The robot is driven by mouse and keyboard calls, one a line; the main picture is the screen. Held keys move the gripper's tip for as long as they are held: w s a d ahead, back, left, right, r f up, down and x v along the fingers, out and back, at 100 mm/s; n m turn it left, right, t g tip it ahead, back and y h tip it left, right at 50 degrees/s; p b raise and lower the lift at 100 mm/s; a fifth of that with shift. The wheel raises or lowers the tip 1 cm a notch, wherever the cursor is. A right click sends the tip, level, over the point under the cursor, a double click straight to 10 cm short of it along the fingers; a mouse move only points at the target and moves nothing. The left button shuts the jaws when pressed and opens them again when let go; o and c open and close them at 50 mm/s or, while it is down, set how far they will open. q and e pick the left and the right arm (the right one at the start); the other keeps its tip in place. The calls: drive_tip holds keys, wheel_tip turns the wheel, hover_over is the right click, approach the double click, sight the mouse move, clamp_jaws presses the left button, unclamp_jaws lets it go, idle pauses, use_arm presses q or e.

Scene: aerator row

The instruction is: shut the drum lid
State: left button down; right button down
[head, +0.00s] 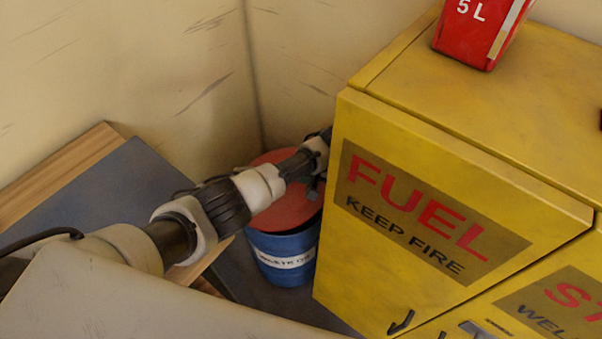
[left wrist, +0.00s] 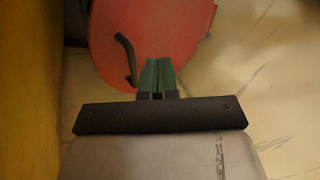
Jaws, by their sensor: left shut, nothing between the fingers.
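The blue drum (head: 284,259) with a white label stands in the corner, left of the yellow cabinet. Its red lid (head: 291,214) shows as a nearly round disc above the drum and looks tilted up, not lying flat. My left arm crosses in front of the lid. In the head view its fingers cannot be made out near the cabinet's edge. In the left wrist view my left gripper (left wrist: 158,75) is shut and empty, its green fingertips in front of the red lid (left wrist: 150,28), beside a dark bent handle (left wrist: 125,58). Contact cannot be told. My right gripper is not in view.
The yellow fuel cabinet (head: 400,150) stands close on the right of the drum, with a red can (head: 475,35) on top. A grey-topped wooden table (head: 90,185) is at the left. Walls close the corner behind the drum.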

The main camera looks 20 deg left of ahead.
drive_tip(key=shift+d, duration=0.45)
